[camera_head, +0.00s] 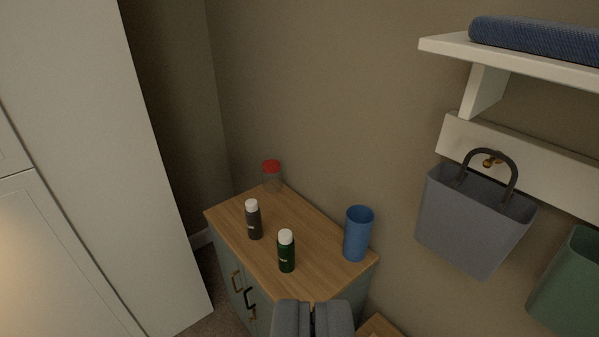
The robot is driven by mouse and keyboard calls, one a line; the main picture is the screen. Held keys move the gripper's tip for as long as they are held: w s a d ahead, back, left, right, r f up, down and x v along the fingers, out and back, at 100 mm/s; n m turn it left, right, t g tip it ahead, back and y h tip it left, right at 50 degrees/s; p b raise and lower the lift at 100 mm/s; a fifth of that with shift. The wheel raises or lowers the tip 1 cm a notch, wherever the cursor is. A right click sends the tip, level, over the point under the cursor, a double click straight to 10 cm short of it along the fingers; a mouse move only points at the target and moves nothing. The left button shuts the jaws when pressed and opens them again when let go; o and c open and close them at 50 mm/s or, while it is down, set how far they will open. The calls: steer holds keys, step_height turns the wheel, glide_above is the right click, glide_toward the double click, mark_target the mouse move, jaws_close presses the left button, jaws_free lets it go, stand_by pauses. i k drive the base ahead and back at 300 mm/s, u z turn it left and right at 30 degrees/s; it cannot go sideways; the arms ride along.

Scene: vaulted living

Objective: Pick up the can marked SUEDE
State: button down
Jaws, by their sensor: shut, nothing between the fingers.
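Two white-capped cans stand upright on the wooden top of a small cabinet (315,250). One is a dark brown-grey can (254,223); the other is a dark green can (286,255), nearer to me. Each has a small pale mark, too small to read, so I cannot tell which says SUEDE. My gripper (313,306) shows at the bottom edge, shut and empty, in front of the cabinet's near end. It is apart from both cans.
A blue cup (357,234) stands at the cabinet's right edge, and a clear red-lidded jar (271,176) at the back corner. A grey bag (474,218) and a green one (571,290) hang right, below a white shelf (530,62). A tall white cupboard (95,150) stands left.

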mark_target(252, 211)
steer(key=u, duration=0.05)
steer(key=k, duration=0.6)
steer(key=u, duration=0.5)
steer(key=i, duration=0.75)
steer(key=u, duration=0.55)
steer(key=i, duration=1.8)
steer(key=z, duration=0.5)
